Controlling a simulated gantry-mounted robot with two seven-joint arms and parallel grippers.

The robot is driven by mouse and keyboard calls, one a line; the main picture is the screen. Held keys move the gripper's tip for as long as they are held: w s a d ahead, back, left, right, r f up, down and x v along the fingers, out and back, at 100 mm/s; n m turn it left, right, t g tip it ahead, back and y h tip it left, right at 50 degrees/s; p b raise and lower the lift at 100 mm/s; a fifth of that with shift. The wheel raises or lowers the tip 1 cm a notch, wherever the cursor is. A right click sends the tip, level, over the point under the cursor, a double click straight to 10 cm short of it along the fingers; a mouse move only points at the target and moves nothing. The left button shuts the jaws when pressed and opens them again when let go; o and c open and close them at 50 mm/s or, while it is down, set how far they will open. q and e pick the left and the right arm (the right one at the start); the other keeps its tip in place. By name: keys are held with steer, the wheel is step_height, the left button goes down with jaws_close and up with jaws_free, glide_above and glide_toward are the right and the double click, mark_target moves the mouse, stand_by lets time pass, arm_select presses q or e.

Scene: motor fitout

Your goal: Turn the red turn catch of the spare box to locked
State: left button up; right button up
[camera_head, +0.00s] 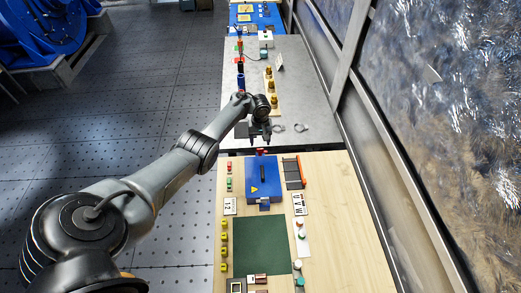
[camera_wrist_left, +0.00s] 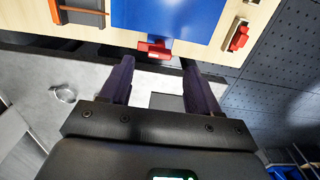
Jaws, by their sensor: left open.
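A blue box (camera_head: 263,184) with a yellow warning triangle and a dark handle on its lid stands on the wooden table. A red catch (camera_head: 262,151) sits at its far edge, and in the left wrist view the red catch (camera_wrist_left: 154,48) shows as a short bar against the box edge. I cannot tell its exact turn position. My left gripper (camera_head: 260,139) is just beyond the catch. In the left wrist view its fingers (camera_wrist_left: 155,72) are open and empty, with the catch ahead, between their lines and apart from them. My right gripper is not in view.
A black tray with orange edges (camera_head: 293,173) stands right of the box. Small red and green parts (camera_head: 229,168) stand to its left. A green mat (camera_head: 262,246) lies in front. On the grey table (camera_head: 292,95) are metal rings (camera_head: 301,127) and brass parts (camera_head: 273,87).

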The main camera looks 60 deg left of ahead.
mark_target(260, 149)
arm_select(q)
steer(key=shift+f+b, duration=0.95)
steer(key=shift+f, duration=1.5)
steer(key=c, duration=1)
steer(key=shift+c, duration=0.2)
